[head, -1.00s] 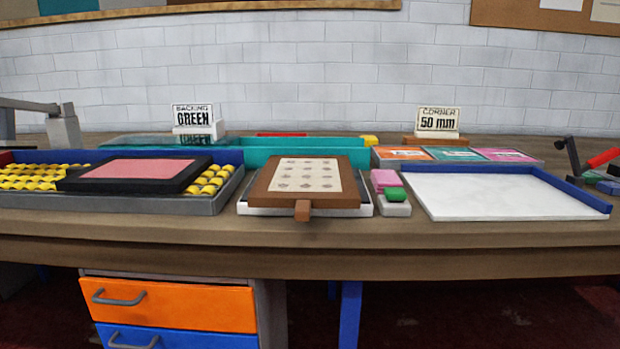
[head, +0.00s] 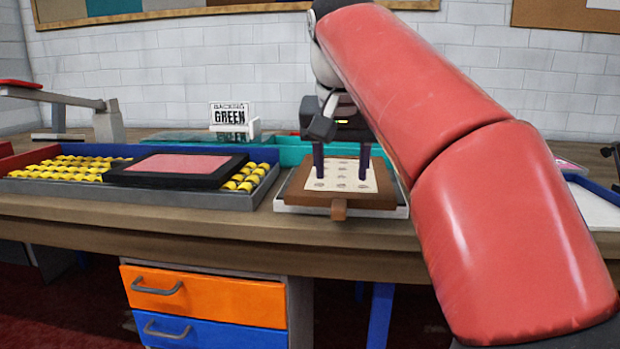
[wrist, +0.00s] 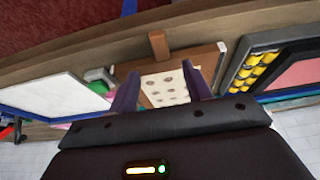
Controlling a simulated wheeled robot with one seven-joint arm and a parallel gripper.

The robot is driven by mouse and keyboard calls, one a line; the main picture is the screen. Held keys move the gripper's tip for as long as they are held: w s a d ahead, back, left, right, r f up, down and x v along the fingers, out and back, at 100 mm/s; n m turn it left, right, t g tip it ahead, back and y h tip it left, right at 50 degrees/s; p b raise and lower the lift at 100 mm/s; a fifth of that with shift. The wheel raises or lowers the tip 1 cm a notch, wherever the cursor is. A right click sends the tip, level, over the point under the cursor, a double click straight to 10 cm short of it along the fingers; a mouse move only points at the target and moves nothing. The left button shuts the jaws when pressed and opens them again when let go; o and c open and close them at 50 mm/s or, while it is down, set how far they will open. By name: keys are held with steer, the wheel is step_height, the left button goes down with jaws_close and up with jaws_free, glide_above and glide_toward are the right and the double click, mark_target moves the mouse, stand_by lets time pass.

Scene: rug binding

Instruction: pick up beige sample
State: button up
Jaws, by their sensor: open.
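The beige sample (head: 342,168), a pale sheet with rows of grey-brown dots, lies on a brown board with a short handle (head: 339,208). In the wrist view the beige sample (wrist: 165,90) shows between the fingers. My gripper (head: 342,178) is open, pointing down over the sample, one dark finger towards each side of it. I cannot tell whether the fingertips touch the sheet. The far part of the sample is partly hidden by my gripper.
A black-framed pink panel (head: 178,163) rests on a tray of yellow rolls (head: 68,168) at left. A teal tray (head: 290,152) lies behind the board, near a "BACKING GREEN" sign (head: 230,116). In the wrist view a white tray (wrist: 50,85) lies to the left. My arm covers the right side.

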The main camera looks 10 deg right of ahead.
mark_target(339, 203)
steer(key=shift+w+a+r, duration=0.15)
steer(key=shift+w+a, duration=0.05)
steer(key=shift+w, duration=0.05)
steer(key=shift+w+f, duration=0.1)
steer(key=shift+f, duration=0.1)
steer(key=b+x, duration=0.1)
steer(key=x, duration=0.2)
steer(key=b+x, duration=0.1)
steer(key=x, duration=0.3)
steer(key=shift+s+d+f, duration=0.15)
steer(key=shift+s, duration=0.05)
jaws_close()
